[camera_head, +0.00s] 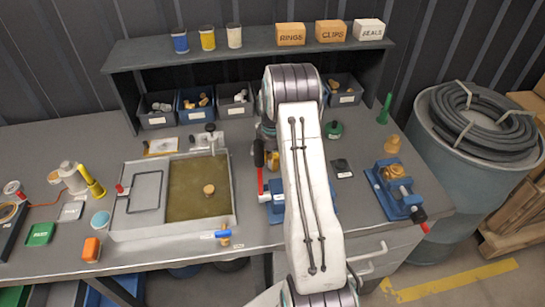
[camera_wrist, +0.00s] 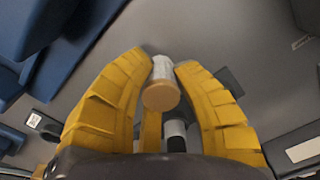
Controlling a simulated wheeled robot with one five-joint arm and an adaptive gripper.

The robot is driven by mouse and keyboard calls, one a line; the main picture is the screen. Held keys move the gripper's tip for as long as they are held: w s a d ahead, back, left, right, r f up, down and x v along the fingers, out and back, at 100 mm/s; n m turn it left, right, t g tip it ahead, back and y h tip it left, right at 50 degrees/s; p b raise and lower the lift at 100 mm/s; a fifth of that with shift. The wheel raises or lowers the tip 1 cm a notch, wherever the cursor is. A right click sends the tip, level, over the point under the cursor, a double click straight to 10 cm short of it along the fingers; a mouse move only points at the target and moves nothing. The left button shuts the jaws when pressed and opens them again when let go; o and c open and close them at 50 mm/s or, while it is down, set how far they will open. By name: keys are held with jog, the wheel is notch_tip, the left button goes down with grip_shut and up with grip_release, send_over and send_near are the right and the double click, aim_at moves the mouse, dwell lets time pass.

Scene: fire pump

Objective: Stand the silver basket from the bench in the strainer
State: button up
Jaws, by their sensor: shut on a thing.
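The silver basket (camera_wrist: 163,70), a small pale cylinder with a tan disc at its near end (camera_wrist: 160,96), is between the yellow fingers of my gripper (camera_wrist: 163,72) in the wrist view. The fingers are shut on its sides, and it is held off the grey surface behind it. In the head view my own arm hides the basket and most of the gripper; only a bit of yellow (camera_head: 273,161) shows beside the arm. A blue-based fitting with a red handle (camera_head: 264,172) stands partly behind the arm; I cannot tell whether it is the strainer.
A sink-like tray (camera_head: 233,205) with murky liquid sits left of my arm. A blue vise (camera_head: 397,190) holding a brass part is at the right. Several bins (camera_head: 236,101) line the back below a shelf (camera_head: 270,38). A hose coil (camera_head: 480,115) lies on a drum.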

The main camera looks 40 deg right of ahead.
jog(key=shift+f, duration=0.45)
jog(key=shift+f, duration=0.2)
jog(key=o, duration=0.9)
jog(key=shift+r, duration=0.1)
